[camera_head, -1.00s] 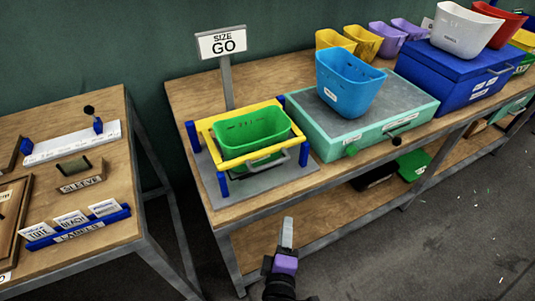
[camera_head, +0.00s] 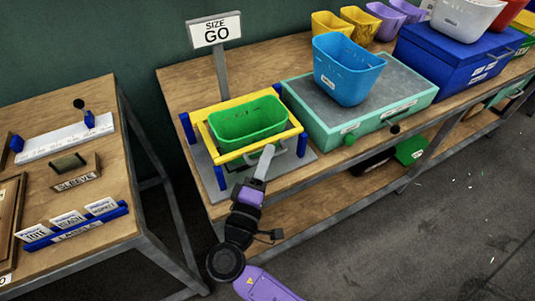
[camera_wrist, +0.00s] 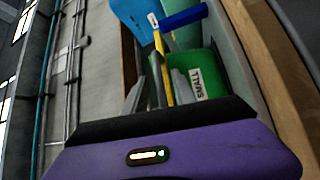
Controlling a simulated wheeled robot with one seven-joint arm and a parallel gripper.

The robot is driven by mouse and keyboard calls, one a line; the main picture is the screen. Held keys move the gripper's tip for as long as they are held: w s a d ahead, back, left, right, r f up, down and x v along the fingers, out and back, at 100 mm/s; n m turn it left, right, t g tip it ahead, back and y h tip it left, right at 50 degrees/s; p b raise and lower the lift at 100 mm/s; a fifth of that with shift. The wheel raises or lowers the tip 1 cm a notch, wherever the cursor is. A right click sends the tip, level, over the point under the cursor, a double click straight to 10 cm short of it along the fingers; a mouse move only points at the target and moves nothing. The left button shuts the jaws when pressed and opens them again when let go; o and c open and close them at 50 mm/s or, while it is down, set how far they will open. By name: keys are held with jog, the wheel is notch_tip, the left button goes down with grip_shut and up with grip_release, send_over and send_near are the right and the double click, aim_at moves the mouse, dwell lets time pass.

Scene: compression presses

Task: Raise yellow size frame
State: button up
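The yellow size frame (camera_head: 227,156) sits on blue corner posts over a grey base plate on the wooden bench. A green tote (camera_head: 250,125) is inside it, and a grey handle (camera_head: 252,159) is on its front. My gripper (camera_head: 267,152) points up at the front of the frame, its tip overlapping the handle in the head view; I cannot tell whether they touch. In the wrist view, a yellow bar (camera_wrist: 163,70), a blue post (camera_wrist: 184,16) and the green tote marked SMALL (camera_wrist: 203,70) lie beyond the grey fingers. The finger gap is unclear.
A separate table (camera_head: 100,170) stands left, across a gap.

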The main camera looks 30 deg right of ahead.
jog(key=shift+w+d, duration=0.3)
grip_shut()
dwell(1.3)
